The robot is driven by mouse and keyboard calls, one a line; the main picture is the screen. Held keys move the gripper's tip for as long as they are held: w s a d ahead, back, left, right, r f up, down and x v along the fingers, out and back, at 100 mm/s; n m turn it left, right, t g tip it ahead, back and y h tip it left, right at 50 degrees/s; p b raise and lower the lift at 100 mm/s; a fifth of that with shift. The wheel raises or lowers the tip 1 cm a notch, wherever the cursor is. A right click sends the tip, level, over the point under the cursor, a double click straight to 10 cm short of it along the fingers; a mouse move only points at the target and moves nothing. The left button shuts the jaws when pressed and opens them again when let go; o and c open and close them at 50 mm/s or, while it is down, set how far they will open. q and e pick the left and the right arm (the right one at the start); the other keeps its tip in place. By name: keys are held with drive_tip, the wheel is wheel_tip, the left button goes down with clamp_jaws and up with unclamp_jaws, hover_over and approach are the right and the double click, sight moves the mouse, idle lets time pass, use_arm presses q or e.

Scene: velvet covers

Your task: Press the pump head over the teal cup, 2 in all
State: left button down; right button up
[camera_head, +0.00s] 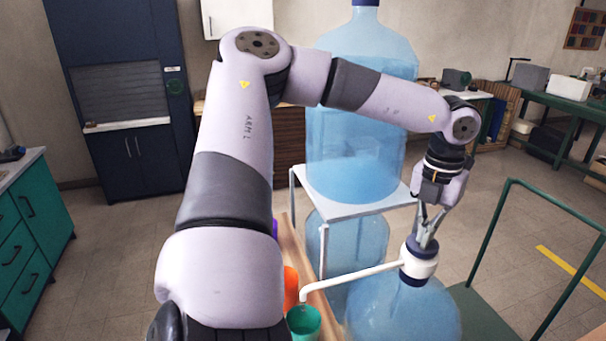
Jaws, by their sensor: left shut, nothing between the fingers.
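The pump head (418,262) is white with a dark blue top and sits on the neck of a blue water bottle (405,315) at the lower right. Its white spout (350,278) runs left and ends bent down over the teal cup (304,321). My left gripper (426,240) is shut and empty, pointing down, with its fingertips at the top of the pump head. I cannot tell whether they touch it. My right gripper is not in view.
A large bottle (362,125) stands on a white stand (375,207), with another bottle (352,245) below it. An orange cup (291,285) is behind the teal one, partly hidden by my arm. A green rail (497,222) is at the right.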

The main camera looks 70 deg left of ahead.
use_arm(q)
drive_tip(key=shift+f+b, duration=0.3)
drive_tip(key=shift+f, duration=0.15)
drive_tip(key=shift+r+p, duration=0.75)
drive_tip(key=shift+r, duration=0.75)
drive_tip(key=shift+f, duration=0.2)
